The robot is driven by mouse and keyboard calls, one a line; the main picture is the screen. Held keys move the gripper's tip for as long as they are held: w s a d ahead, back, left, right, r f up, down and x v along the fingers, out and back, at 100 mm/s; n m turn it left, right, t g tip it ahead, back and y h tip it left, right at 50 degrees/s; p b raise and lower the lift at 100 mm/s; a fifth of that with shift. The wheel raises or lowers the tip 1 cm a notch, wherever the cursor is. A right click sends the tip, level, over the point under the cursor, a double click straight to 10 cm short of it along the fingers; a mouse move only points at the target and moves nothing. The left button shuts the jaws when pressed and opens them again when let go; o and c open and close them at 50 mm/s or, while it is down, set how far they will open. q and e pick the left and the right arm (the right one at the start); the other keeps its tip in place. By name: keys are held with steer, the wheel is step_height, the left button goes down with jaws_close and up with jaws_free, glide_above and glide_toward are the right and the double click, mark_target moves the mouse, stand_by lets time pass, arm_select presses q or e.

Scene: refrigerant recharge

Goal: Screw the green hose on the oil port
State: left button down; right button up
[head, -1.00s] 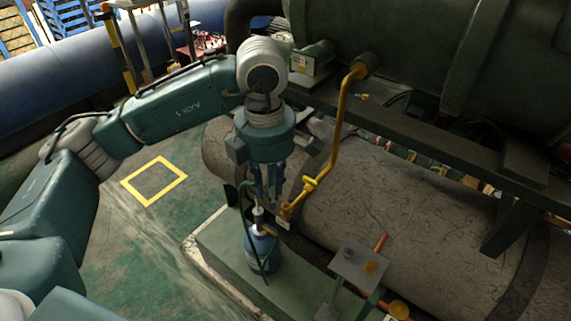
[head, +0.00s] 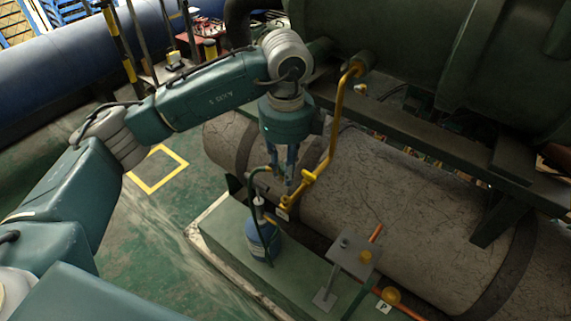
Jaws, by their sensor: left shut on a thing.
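My left gripper (head: 287,178) points down in front of the grey tank and is shut on the end of the green hose (head: 251,185). The hose arches up from beside the blue bottle (head: 263,238) and runs to the fingers, which hide its tip. The yellow pipe (head: 335,125) comes down from the dark green vessel to a low end with a small tag, likely the oil port (head: 285,202), just below the fingers. Whether hose and port touch cannot be told. My right gripper is not in view.
The bottle stands on a green plinth (head: 225,222). A small metal stand (head: 355,258) and an orange pipe (head: 376,233) are to its right. The large grey tank (head: 400,215) lies behind. A yellow floor square (head: 155,170) marks clear floor at left.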

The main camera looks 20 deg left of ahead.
mark_target(286, 196)
arm_select(q)
steer(key=shift+f+b, duration=1.8)
steer(key=shift+f, duration=1.55)
steer(key=shift+r, duration=0.2)
steer(key=shift+b, duration=0.4)
steer(key=shift+f+b, duration=0.8)
steer(key=shift+f, duration=0.2)
